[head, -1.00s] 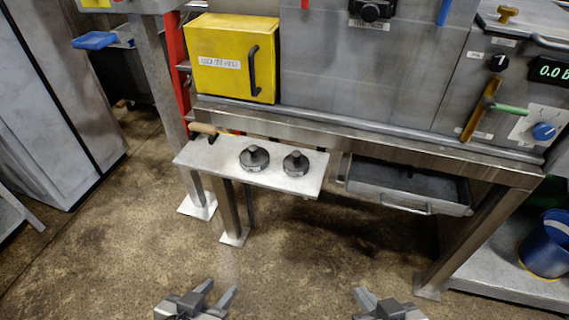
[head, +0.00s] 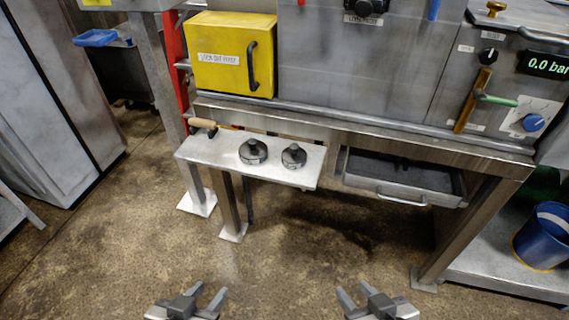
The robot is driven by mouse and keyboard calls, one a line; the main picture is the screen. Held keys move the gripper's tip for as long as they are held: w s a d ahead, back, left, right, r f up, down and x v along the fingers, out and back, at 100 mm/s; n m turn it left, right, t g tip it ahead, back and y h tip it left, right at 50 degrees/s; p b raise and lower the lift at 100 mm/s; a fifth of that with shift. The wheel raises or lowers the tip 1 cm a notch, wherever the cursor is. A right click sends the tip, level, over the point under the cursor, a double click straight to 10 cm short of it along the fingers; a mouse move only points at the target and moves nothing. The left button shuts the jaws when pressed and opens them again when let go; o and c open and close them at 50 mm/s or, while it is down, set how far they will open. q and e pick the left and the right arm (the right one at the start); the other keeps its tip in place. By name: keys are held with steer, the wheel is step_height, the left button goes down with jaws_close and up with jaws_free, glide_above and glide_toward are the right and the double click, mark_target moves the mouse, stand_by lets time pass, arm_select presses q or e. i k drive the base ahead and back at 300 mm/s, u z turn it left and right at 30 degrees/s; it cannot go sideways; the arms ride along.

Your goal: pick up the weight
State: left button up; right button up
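Two dark, round, knobbed weights sit upright on a small light-grey shelf (head: 215,150) in the head view. The left weight (head: 253,152) and the right weight (head: 294,156) stand side by side, a little apart. My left gripper (head: 208,298) is low in the view, in front of and below the shelf, with its fingers apart and nothing between them. My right gripper (head: 356,297) is at the bottom, right of centre, also with fingers apart and empty. Both grippers are well away from the weights.
A wooden-handled tool (head: 205,125) lies at the shelf's back left. A yellow lock-out box (head: 225,75) is above it. An open metal drawer (head: 403,190) sits right of the shelf under the machine. A blue bucket (head: 543,240) stands far right. The floor before the shelf is clear.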

mark_target(293, 156)
steer(key=u, duration=0.5)
steer(key=k, duration=1.1)
steer(key=z, duration=0.5)
steer(key=i, duration=1.6)
steer(key=u, duration=0.5)
